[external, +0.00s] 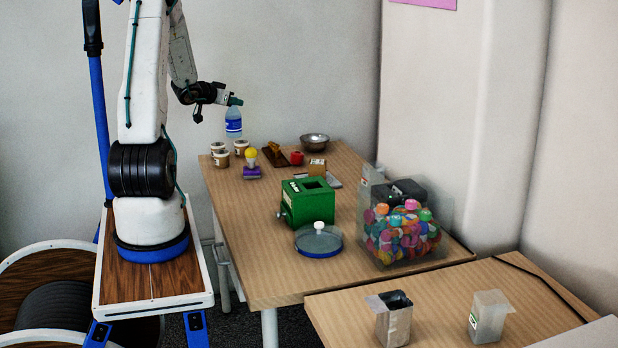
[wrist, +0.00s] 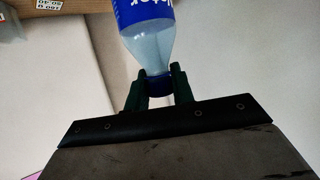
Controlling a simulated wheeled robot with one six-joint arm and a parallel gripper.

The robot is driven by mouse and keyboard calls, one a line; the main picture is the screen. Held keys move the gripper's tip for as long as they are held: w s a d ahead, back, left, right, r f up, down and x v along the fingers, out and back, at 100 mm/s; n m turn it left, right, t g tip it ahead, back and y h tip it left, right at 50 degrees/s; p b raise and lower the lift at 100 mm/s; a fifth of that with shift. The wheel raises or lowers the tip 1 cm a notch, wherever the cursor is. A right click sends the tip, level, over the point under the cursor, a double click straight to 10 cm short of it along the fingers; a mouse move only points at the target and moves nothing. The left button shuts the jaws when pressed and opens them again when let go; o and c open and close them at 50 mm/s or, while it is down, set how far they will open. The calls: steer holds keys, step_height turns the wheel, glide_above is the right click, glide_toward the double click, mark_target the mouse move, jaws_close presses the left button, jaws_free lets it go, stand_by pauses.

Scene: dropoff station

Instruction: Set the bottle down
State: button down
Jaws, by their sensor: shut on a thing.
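The clear bottle with a blue label (external: 233,124) hangs upright from my gripper (external: 236,101), above the far left part of the wooden table (external: 235,230). In the wrist view my gripper (wrist: 158,82) has its two dark green fingers shut on the blue cap, and the bottle (wrist: 150,42) extends away from them. The bottle's far end is cut off by the top edge of that view. In the external view the bottle appears clear of the table top, near several small cups.
Small cups (external: 220,158), a stamp with a yellow knob (external: 251,162), a red object (external: 297,158) and a metal bowl (external: 314,141) stand near the bottle. A green box (external: 307,203), a round lidded dish (external: 319,240) and a clear bin of colourful items (external: 402,235) stand farther right. The table's front left is bare.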

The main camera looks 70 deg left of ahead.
steer(key=w+d+r+m+t+h, duration=0.1)
steer(key=w+d+m+h, duration=0.35)
steer(key=w+d, duration=0.45)
steer(key=w+d+m+t+h, duration=0.1)
steer(key=w+d+m+h, duration=0.5)
steer(key=w, duration=0.5)
steer(key=w+d+f+m+g+h, duration=0.1)
steer(key=w+d+m+g+h, duration=0.25)
steer(key=d, duration=0.75)
steer(key=w+d+f+m+g+h, duration=0.1)
steer(key=w+d+m+g+h, duration=0.2)
steer(key=d, duration=0.8)
step_height(320, 180, down, 14)
steer(key=w+t, duration=0.1)
steer(key=shift+w+t+h, duration=0.15)
steer(key=shift+t+h, duration=0.2)
steer(key=shift+h, duration=0.05)
steer(key=shift+f, duration=0.25)
